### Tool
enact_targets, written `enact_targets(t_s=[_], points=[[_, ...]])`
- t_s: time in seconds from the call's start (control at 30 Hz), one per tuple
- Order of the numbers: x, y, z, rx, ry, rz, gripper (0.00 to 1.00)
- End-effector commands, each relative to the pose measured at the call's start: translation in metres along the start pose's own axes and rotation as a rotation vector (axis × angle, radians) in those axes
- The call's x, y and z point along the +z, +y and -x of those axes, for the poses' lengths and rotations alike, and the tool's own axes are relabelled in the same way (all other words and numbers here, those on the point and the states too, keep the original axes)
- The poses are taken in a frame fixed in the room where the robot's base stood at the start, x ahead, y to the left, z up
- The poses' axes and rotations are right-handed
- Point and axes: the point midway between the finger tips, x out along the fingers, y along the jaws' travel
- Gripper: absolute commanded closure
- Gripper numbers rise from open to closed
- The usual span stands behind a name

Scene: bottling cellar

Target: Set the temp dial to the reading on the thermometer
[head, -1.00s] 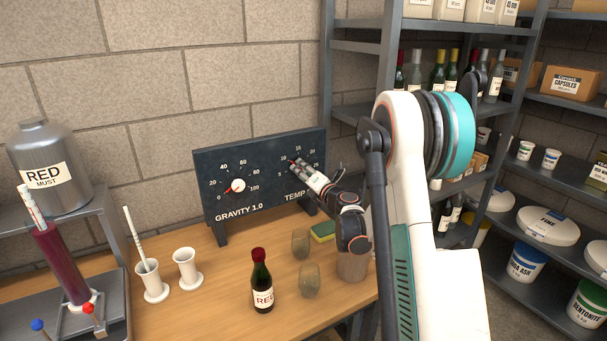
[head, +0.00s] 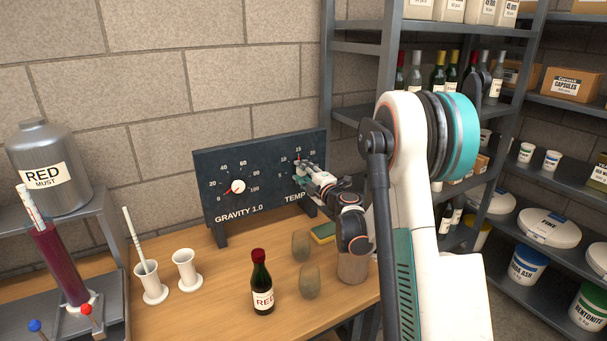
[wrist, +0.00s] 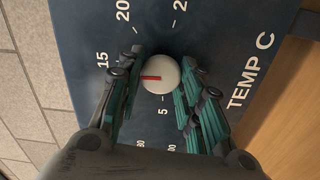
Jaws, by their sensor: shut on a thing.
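The temp dial's white knob (wrist: 164,82) shows in the wrist view on a dark board (head: 257,190). Its red pointer (wrist: 151,78) points towards the 15 mark, slightly to the side away from 20. My gripper (head: 302,173) is shut on the knob, a finger on either side; in the head view it covers most of the knob. One finger hides part of the scale. A slim white rod (head: 134,240) stands in a white cup, and another pale rod (head: 31,206) stands in a dark red cylinder. I cannot tell which is the thermometer; no reading is legible.
The gravity dial (head: 239,186) is left of my gripper, on the same board. A red-capped bottle (head: 262,284), two tumblers (head: 309,281) and a sponge (head: 323,232) stand on the wooden bench below. A second white cup (head: 187,269) is at left.

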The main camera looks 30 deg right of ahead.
Motion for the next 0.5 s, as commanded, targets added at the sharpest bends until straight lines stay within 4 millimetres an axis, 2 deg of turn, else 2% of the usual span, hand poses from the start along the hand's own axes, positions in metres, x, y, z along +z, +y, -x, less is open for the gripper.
enact_targets(t_s=[0.5], points=[[0.0006, -0.0002, 0.0002, 0.000, -0.001, -0.055, 0.90]])
